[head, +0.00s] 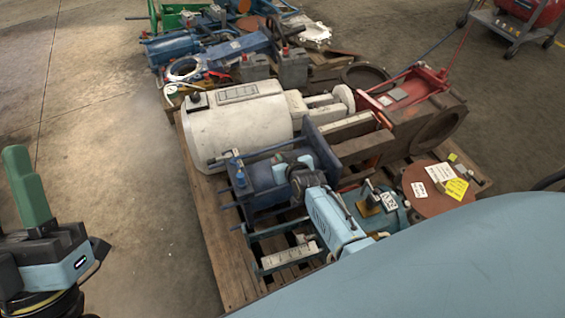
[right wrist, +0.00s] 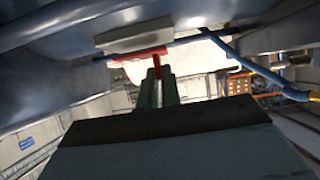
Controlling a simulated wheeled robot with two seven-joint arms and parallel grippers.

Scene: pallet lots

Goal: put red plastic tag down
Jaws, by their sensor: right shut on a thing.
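My right gripper (right wrist: 158,78) shows in the right wrist view, its two grey-green fingers close together. It is shut on a narrow red piece, the red plastic tag (right wrist: 157,62), which stands up between the fingertips. A red bar lies just beyond it; I cannot tell whether they touch. In the head view I cannot make out the right gripper or the held tag. My left gripper (head: 27,190) is at the left edge of the head view, its green fingers pointing up, away from the pallet. Its fingers overlap, so its opening is unclear.
A wooden pallet (head: 222,268) bears a white cylinder (head: 240,130), blue and red machinery, and a brown disc (head: 425,200) with white and yellow labels. More machinery stands behind. A grey cart (head: 508,28) is at the top right. The concrete floor at left is clear.

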